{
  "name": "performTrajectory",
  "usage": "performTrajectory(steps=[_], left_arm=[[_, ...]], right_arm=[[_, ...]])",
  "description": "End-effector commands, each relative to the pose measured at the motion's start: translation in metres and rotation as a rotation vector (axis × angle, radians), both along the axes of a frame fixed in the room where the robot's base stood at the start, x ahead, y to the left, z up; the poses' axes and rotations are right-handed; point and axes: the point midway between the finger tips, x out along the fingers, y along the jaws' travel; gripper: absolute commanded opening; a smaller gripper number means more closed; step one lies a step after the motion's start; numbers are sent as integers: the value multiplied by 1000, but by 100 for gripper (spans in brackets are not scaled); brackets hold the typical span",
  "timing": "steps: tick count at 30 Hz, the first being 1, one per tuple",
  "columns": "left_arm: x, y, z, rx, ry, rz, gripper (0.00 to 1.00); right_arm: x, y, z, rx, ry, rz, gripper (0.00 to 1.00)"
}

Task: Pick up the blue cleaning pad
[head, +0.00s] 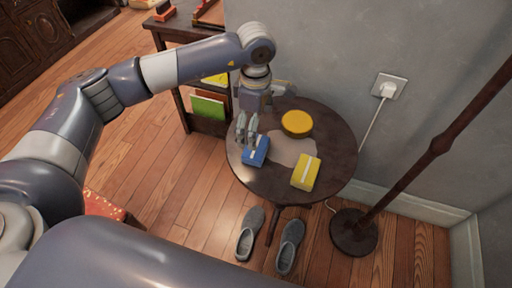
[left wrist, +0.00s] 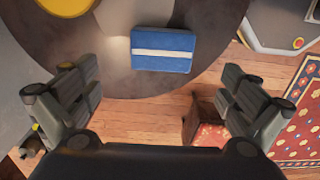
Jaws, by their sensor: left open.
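The blue cleaning pad (head: 255,151) has a white stripe and lies flat near the left edge of the small round dark table (head: 262,186). In the left wrist view the pad (left wrist: 163,50) shows ahead, between the directions of the two fingers, near the table rim. My left gripper (head: 246,128) is above the table, just behind the pad in the head view. In the left wrist view my left gripper (left wrist: 158,100) is open with nothing between its fingers. It appears apart from the pad. My right gripper is in neither view.
A yellow pad (head: 305,172) and a round yellow object (head: 297,123) share the tabletop, around a lighter patch (head: 290,148). A dark pole stand (head: 354,232) is at right. Grey slippers (head: 268,242) lie on the floor. A wall (head: 320,60) is behind the table.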

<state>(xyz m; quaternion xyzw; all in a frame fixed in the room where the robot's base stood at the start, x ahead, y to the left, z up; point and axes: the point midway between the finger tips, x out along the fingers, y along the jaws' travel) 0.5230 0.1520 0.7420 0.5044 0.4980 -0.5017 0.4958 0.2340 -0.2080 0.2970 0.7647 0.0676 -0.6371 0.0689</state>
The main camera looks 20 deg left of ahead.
Motion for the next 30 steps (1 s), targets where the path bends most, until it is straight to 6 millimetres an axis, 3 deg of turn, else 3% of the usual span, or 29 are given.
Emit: performTrajectory(steps=[3, 11, 18, 26, 27, 30], left_arm=[[-1, 0, -22, -1, 4, 1, 100], [-1, -2, -45, -3, 2, 0, 100], [-3, -3, -80, -4, 3, -1, 100], [-3, -3, -88, -4, 0, -1, 100], [-3, -3, -88, -4, 0, -1, 98], [-3, -3, -88, -4, 0, -1, 75]], right_arm=[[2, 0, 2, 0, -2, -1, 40], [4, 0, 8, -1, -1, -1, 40], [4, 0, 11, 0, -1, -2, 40], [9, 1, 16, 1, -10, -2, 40], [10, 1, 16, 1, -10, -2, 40], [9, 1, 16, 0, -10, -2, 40]])
